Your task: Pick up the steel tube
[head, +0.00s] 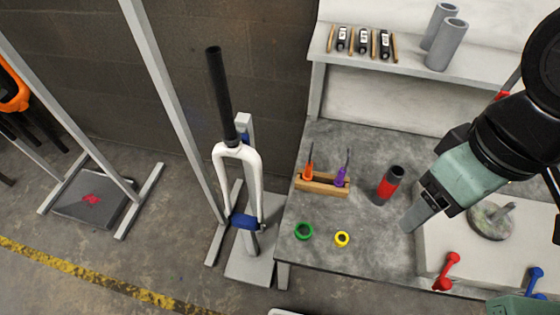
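Two grey tubes stand upright on the raised shelf at the back right. The nearer tube (447,45) is in front and to the right of the farther tube (440,24); their open tops show. I cannot tell from the look alone which is the steel one. My gripper (411,220) comes in from the right, over the workbench, pointing down and left. It is well in front of and below the two tubes, apart from them. A grey piece shows at its tip; I cannot tell whether it is closed fingers or something held.
The shelf (400,68) also bears small black bottles (363,40). On the workbench (345,262) are a red cylinder with black top (388,185), a wooden tool rack (321,185), a green ring (303,231) and a yellow ring (342,239). A white fork (256,180) stands left.

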